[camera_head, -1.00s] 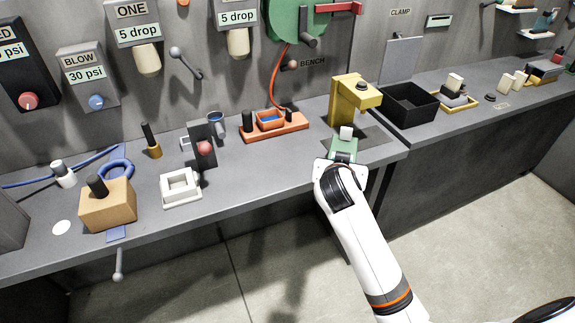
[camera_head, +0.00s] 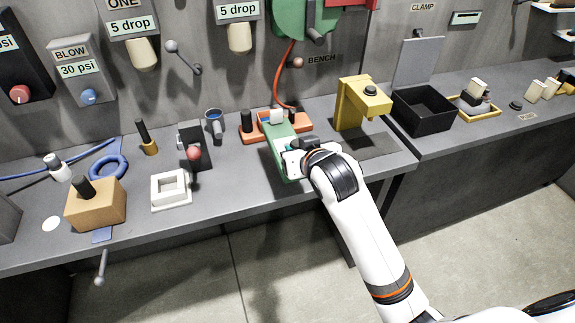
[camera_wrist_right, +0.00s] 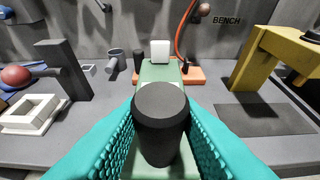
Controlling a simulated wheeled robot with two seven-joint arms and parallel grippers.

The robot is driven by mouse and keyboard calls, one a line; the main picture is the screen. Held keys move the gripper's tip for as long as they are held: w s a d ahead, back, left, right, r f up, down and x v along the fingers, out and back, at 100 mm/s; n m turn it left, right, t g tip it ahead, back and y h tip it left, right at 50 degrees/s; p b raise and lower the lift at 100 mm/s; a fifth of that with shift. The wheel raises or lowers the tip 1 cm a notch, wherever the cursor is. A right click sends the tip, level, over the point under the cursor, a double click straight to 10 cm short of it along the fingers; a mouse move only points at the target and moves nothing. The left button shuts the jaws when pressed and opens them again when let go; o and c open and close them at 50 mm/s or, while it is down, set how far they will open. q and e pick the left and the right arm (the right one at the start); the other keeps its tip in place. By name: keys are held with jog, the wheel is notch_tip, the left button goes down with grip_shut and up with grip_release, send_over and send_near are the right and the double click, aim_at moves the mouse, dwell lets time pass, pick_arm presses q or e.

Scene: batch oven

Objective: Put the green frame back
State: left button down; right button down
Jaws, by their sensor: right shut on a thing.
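The green frame (camera_head: 277,152) is a long flat piece with a white block at its far end and a black knob (camera_wrist_right: 160,118) rising from it. My right gripper (camera_head: 292,158) is shut on the knob; its teal finger pads press both sides in the wrist view (camera_wrist_right: 160,132). The green frame (camera_wrist_right: 159,73) points away from me, its far end overlapping the orange base (camera_head: 298,122) in the head view. I cannot tell whether they touch. The middle of the orange base is mostly hidden. My left gripper is not in view.
A yellow press (camera_head: 351,104) stands to the right over a dark mat (camera_head: 372,146). A black open box (camera_head: 421,111) is beyond it. To the left are a dark block with a red ball (camera_head: 194,154), a white square frame (camera_head: 171,204) and a grey cup (camera_head: 214,124).

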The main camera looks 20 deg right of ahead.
jog(key=shift+x, duration=0.85)
jog(key=f, duration=0.4)
jog(key=shift+w+d+f+p, duration=0.1)
jog(key=shift+w+d+p, duration=0.1)
jog(key=shift+p, duration=0.15)
jog(key=shift+s+a+f, duration=0.1)
jog(key=shift+a+f, duration=0.05)
jog(key=shift+f, duration=2.25)
jog(key=c, duration=1.1)
grip_release()
jog(key=shift+o, duration=0.2)
